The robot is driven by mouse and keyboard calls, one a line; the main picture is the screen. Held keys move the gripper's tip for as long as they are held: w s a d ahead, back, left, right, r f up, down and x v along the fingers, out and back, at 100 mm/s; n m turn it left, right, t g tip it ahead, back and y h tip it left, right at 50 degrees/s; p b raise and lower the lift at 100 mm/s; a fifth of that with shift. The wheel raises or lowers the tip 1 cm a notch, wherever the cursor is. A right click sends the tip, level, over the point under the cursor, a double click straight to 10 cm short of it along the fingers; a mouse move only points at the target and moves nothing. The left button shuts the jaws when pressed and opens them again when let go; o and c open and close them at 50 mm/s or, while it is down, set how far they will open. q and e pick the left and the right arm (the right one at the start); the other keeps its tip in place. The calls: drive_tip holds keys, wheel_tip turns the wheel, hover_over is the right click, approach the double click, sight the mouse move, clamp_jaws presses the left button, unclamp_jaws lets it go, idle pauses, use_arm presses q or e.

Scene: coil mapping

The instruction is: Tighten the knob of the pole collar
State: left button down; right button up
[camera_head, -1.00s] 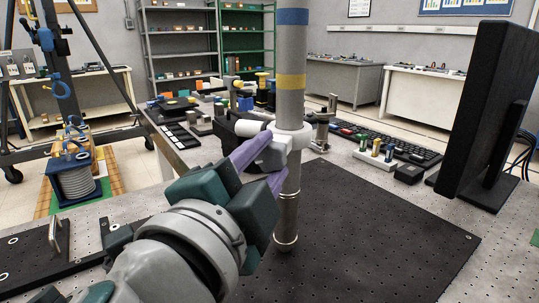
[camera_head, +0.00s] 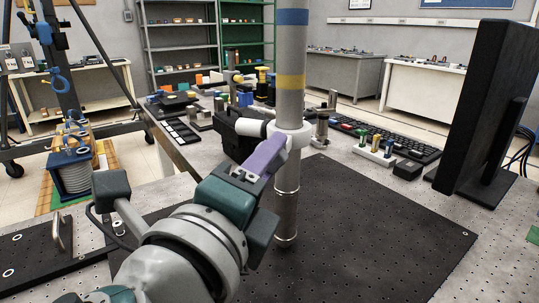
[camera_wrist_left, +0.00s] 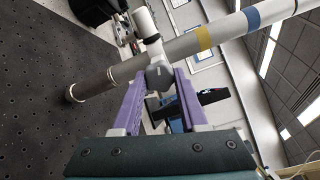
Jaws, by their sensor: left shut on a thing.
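A grey pole (camera_head: 289,190) with a blue and a yellow band stands upright on a black perforated plate (camera_head: 370,230). A white collar (camera_head: 297,136) sits around the pole below the yellow band. My left gripper (camera_head: 271,152), with purple fingers and a green body, reaches the collar from the lower left. In the left wrist view the collar's grey knob (camera_wrist_left: 160,77) lies between the two fingers (camera_wrist_left: 159,84), which are shut on it. In the head view the finger and gripper body mostly hide the knob. My right gripper is not in view.
A monitor (camera_head: 490,100) and keyboard (camera_head: 400,142) stand to the right. A plate with a metal handle (camera_head: 58,233) lies at lower left. The black plate right of the pole is clear.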

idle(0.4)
use_arm(q)
drive_tip(key=shift+c, duration=2.2)
unclamp_jaws()
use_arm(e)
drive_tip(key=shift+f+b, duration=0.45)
use_arm(q)
drive_tip(key=v, duration=1)
